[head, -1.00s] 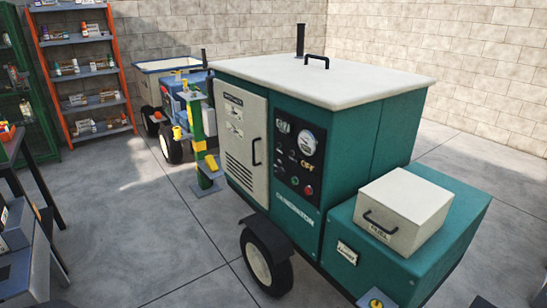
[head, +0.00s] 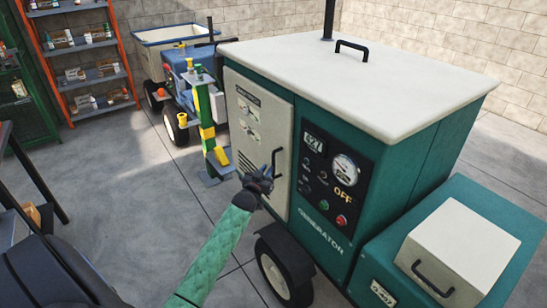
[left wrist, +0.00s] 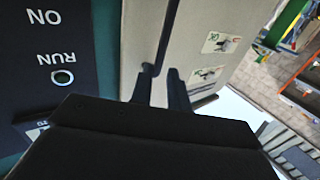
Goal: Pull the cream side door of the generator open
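The cream side door (head: 252,113) of the teal generator (head: 325,215) is shut, flush with the side panel. Its dark upright handle (head: 277,157) is near the door's right edge, partly hidden by my gripper. My left gripper (head: 264,173) is at the handle's height, right in front of it. In the left wrist view the fingers (left wrist: 162,72) are apart, with the dark handle (left wrist: 166,30) running down to between their tips. I cannot tell whether they touch it. The cream door (left wrist: 205,25) fills the middle there. My right gripper is not in view.
The control panel (head: 328,172) is right of the door. A green and yellow stand (head: 208,130) and a blue machine (head: 183,85) stand behind to the left. A wheel (head: 275,275) sticks out below. The floor (head: 130,190) left of the generator is mostly clear.

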